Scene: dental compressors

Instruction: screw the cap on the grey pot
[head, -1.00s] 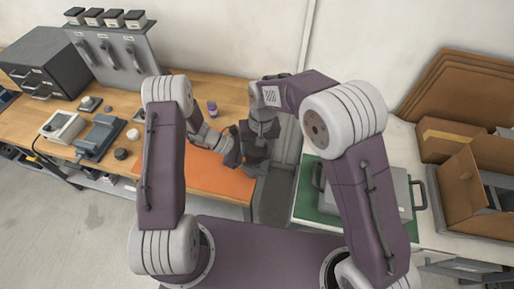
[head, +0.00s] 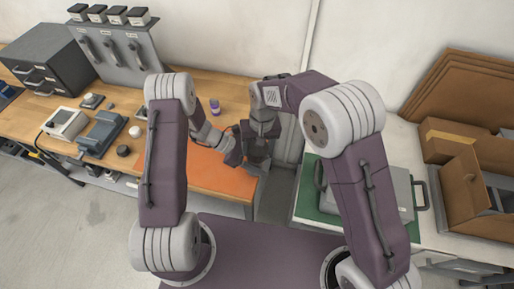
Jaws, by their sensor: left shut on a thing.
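My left gripper (head: 238,152) reaches in over the right end of the orange mat (head: 215,172). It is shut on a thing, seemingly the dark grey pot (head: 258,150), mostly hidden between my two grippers. My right gripper (head: 262,140) points down right beside my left gripper, above that dark shape. Its fingers blend into the dark parts, so I cannot see whether they are open or shut. I cannot make out the cap; it may be hidden by the grippers.
A small purple bottle (head: 214,106) stands behind the mat. A black round piece (head: 123,150) and a white one (head: 135,131) lie left of it, near a grey device (head: 101,133). A grey case (head: 375,190) lies on a green mat (head: 318,218) at right.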

